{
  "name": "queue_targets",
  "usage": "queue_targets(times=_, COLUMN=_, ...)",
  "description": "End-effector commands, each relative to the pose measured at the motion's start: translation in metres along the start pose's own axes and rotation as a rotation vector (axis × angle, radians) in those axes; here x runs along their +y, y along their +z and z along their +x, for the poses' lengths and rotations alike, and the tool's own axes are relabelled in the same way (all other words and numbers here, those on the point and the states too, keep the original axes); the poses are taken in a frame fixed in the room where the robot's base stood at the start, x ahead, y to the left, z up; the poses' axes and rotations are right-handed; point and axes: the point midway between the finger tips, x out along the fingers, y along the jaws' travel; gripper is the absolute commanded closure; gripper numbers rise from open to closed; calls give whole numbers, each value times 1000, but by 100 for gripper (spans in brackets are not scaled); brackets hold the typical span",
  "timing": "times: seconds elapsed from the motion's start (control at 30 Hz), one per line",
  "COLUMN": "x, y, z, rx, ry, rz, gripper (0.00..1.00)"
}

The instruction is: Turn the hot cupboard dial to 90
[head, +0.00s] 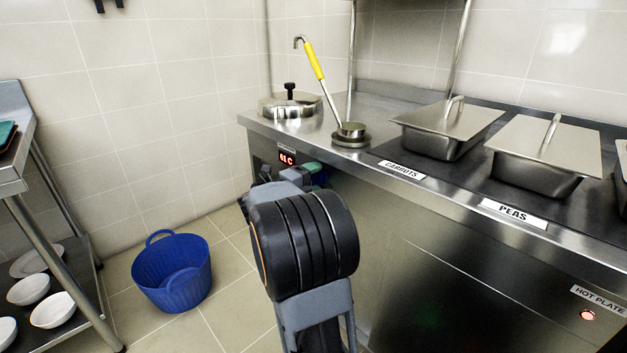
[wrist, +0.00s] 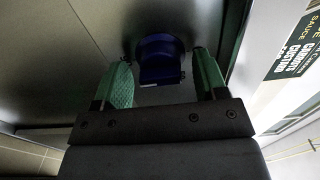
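The hot cupboard (head: 440,270) is the steel counter unit on the right. A small red display (head: 287,159) on its left end seems to read 61 C. In the wrist view the blue dial (wrist: 160,62) sits on a dark steel face, ahead of and between my fingertips. My gripper (wrist: 163,80) is open, with one green finger on each side of the dial and a gap showing at both sides. No dial markings are readable.
On the counter stand a lidded pot (head: 290,105), a ladle (head: 315,65) on a round base, and lidded pans labelled CARROTS (head: 450,128) and PEAS (head: 540,155). A blue tub (head: 172,272) stands on the floor. A shelf rack with bowls (head: 53,310) is at left.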

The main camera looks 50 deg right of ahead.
Motion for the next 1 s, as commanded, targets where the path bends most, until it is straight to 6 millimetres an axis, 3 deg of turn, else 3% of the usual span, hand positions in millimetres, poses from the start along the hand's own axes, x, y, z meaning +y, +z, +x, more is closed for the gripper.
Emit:
queue_targets(times=0.23, x=-1, y=0, z=-2, rx=-2, ry=0, rz=0, gripper=34)
queue_targets(times=0.37, x=-2, y=1, z=-15, rx=-4, ry=-1, rz=-1, gripper=34)
queue_targets(times=0.8, x=-2, y=1, z=-101, rx=-4, ry=0, rz=-1, gripper=34)
queue_targets(times=1.0, x=-1, y=1, z=-127, rx=-3, ry=0, rz=-1, gripper=34)
